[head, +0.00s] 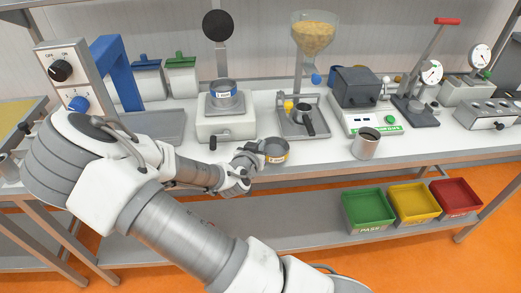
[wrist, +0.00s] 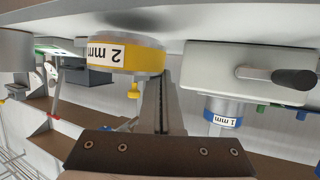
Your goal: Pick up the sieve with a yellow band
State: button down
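The sieve with a yellow band (head: 275,152) stands upright on the white bench near its front edge. In the wrist view, which is upside down, the same sieve (wrist: 120,52) shows its "2 mm" label. My gripper (head: 257,147) is at the left side of the sieve, at rim height. In the wrist view the fingers (wrist: 168,62) appear close together and reach the edge of the sieve. Part of one finger seems hidden by the sieve. I cannot tell whether they grip its wall.
A blue-banded sieve (head: 223,92) sits on a white shaker machine (head: 225,120), left of my gripper. A metal cup (head: 366,143) stands to the right, and a tray with a portafilter-like holder (head: 304,122) behind. Coloured bins (head: 368,211) are on the lower shelf.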

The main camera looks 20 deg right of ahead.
jog(key=s+d+r+p, duration=0.7)
jog(key=s+r+p, duration=0.1)
jog(key=p, duration=0.4)
jog(key=shift+s+r, duration=0.35)
jog(key=shift+s, duration=0.1)
